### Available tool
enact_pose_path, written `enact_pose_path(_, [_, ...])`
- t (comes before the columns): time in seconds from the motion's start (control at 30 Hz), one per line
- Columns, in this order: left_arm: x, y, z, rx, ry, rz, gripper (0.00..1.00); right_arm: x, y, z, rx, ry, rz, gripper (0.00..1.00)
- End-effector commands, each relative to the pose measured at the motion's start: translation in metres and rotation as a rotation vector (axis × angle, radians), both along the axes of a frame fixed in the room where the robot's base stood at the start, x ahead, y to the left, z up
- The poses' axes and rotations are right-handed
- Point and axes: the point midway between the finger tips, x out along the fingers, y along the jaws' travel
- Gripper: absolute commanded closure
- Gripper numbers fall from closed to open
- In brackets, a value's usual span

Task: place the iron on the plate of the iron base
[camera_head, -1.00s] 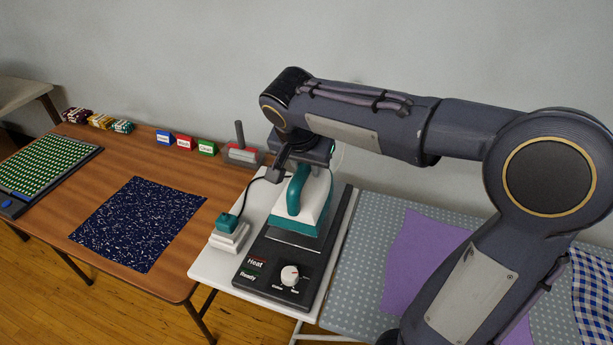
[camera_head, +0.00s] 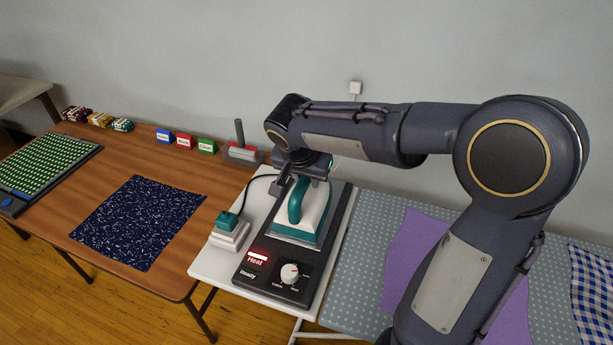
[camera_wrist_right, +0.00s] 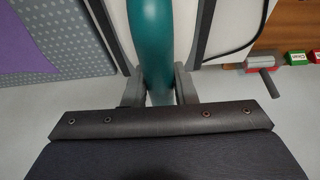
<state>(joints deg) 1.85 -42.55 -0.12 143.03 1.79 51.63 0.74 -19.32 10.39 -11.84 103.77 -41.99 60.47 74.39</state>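The iron (camera_head: 309,219), white and teal with a teal handle, rests flat on the plate of the dark iron base (camera_head: 317,265). Most of the plate is hidden under it. The Heat label on the base glows red; the Ready label is dark. My right gripper (camera_head: 297,186) points down at the handle from behind. In the right wrist view, its two fingers (camera_wrist_right: 160,88) stand on either side of the teal handle (camera_wrist_right: 150,45) and appear closed against it. My left gripper is not in view.
A white and teal block (camera_head: 229,232) with a cord stands left of the base on the white table (camera_head: 213,268). The wooden table (camera_head: 183,177) holds a dark speckled cloth (camera_head: 138,222). A purple cloth (camera_head: 411,257) lies on the dotted surface at right.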

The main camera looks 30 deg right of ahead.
Motion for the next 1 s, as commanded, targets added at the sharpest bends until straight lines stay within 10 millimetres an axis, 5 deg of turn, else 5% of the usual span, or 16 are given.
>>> enact_pose_path(0.17, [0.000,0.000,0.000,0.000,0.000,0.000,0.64,0.000,0.000,0.000,0.001,0.001,0.000,0.54])
enact_pose_path(0.57, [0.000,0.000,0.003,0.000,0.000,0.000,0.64,-0.001,0.002,0.009,0.001,-0.003,0.001,0.54])
enact_pose_path(1.0, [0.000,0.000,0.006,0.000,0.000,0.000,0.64,-0.025,0.027,0.091,0.002,-0.003,0.002,0.54])
